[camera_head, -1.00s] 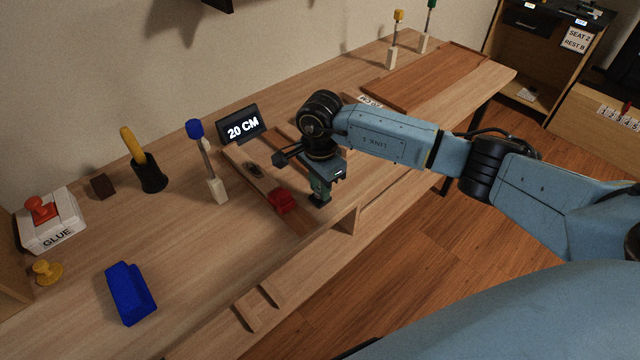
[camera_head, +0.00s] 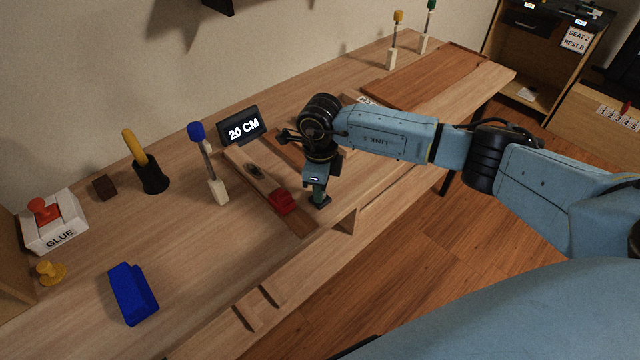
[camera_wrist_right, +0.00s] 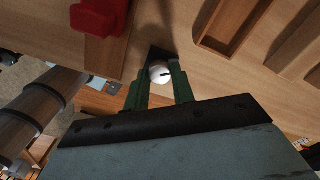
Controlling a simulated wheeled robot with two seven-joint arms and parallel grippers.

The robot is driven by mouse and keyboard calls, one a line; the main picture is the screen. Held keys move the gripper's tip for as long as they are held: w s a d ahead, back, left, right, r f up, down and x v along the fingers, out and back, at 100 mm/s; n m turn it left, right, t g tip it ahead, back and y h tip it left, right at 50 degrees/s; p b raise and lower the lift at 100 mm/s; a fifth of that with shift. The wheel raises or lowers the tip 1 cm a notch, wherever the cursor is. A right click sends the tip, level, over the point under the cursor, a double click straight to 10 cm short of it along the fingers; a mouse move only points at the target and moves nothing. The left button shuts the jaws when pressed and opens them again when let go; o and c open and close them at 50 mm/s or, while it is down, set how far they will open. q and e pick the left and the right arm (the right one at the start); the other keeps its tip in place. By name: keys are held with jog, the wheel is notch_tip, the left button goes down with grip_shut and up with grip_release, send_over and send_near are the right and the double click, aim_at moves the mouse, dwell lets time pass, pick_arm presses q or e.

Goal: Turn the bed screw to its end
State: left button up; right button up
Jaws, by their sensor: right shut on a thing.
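The bed screw (camera_wrist_right: 160,72) shows in the right wrist view as a round white head with a dark slot, beside a dark block. My right gripper (camera_wrist_right: 158,80) has its two green fingers shut on the screw head from either side. In the head view my right gripper (camera_head: 318,200) points down at the bench near its front edge, and hides the screw. A red block (camera_head: 282,201) sits on a brown strip just left of the gripper, apart from it. A black display (camera_head: 243,127) behind reads "20 CM". My left gripper is not in view.
A blue-topped post (camera_head: 208,163), a black cup with a yellow handle (camera_head: 151,178), a blue block (camera_head: 133,293) and a white GLUE box (camera_head: 55,224) stand to the left. Shallow wooden trays lie behind the gripper. The bench's middle left is mostly bare.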

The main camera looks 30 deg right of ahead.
jog(key=shift+r+m, duration=0.1)
jog(key=shift+m, duration=0.9)
jog(key=shift+m+p, duration=0.45)
jog(key=shift+m, duration=0.45)
jog(key=m+p, duration=0.1)
jog(key=m, duration=0.3)
jog(key=shift+m+p, duration=0.6)
jog(key=shift+m, duration=0.8)
jog(key=o, duration=1)
notch_tip(320, 180, up, 13)
jog(key=shift+r+p, duration=0.15)
jog(key=shift+p, duration=0.25)
